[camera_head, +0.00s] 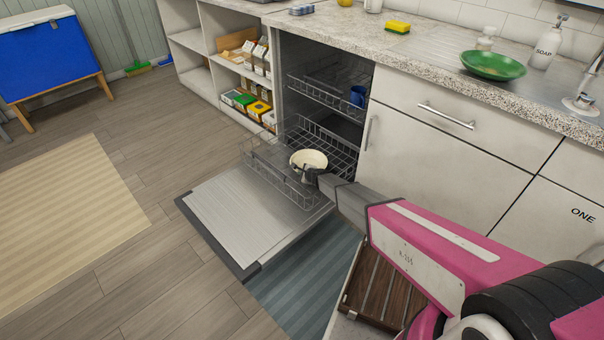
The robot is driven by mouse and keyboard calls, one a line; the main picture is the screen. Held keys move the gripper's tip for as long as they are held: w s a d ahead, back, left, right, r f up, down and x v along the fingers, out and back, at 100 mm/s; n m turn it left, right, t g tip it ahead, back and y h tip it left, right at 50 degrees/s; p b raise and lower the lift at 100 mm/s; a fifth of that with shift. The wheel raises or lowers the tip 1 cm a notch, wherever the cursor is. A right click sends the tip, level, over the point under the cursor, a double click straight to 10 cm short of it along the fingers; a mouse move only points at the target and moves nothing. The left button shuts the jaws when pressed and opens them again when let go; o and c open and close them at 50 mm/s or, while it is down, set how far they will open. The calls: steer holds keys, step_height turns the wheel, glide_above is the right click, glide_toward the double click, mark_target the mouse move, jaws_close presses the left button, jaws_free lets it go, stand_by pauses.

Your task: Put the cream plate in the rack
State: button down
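The cream plate (309,159) is at the end of my arm, tilted, over the pulled-out lower rack of the dishwasher. My gripper (309,173) is at the plate's near edge and appears shut on it; the fingers are small and partly hidden by the arm. The lower wire rack (262,163) is extended above the open dishwasher door (240,212). I cannot tell whether the plate touches the rack's wires.
The upper rack (330,92) holds a blue mug (357,96). A green plate (493,65), soap bottle (546,45) and yellow sponge (397,27) are on the counter. A slatted brown wooden tray (376,290) lies below my arm. Shelves with boxes (252,107) stand left of the dishwasher.

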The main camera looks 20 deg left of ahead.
steer(key=shift+f, duration=0.1)
steer(key=c, duration=1.3)
jaws_free()
steer(key=shift+c, duration=0.2)
steer(key=shift+v, duration=3.85)
